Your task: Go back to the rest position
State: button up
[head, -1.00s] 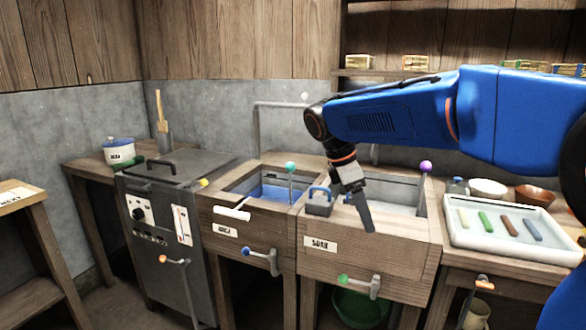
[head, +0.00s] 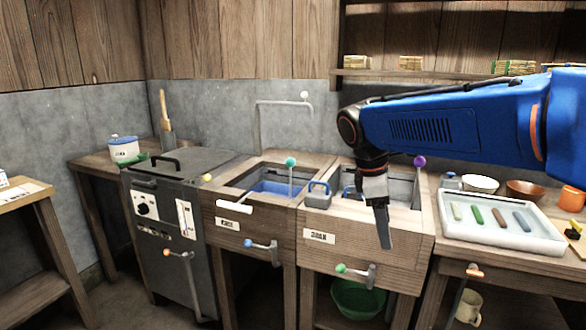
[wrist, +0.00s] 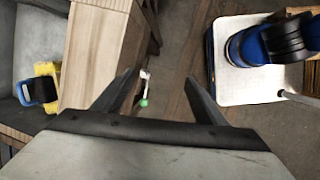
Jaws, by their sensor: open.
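My gripper (head: 384,228) hangs below the blue arm, in front of the right-hand sink (head: 345,225) labelled SOAK. In the wrist view its two dark fingers (wrist: 163,78) are spread apart with nothing between them. Below them, the wrist view shows the sink's wooden edge (wrist: 92,60), a green-tipped lever (wrist: 143,100) and floor. The green-tipped lever also shows on the sink front in the head view (head: 355,271).
A small block with a blue handle (head: 318,197) stands at the sink's left rim. Left are another sink (head: 247,225) and a dark lidded tank (head: 165,215). A white tray (head: 500,240) with coloured bars lies right. A green basin (head: 358,299) stands below.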

jog(key=s+d+f+m+t+y, duration=0.1)
jog(key=s+d+f+m, duration=0.1)
jog(key=s+f+m, duration=0.2)
jog(key=s+d+f+m+t+y, duration=0.1)
jog(key=s+d+f+m, duration=0.2)
jog(key=s+m, duration=0.3)
jog(key=s+d+f+m+t+y, duration=0.1)
jog(key=s+f+m, duration=0.3)
jog(key=s, duration=0.8)
jog(key=shift+d+f+m+t, duration=0.4)
jog(key=shift+d+t, duration=0.2)
jog(key=shift+d, duration=0.2)
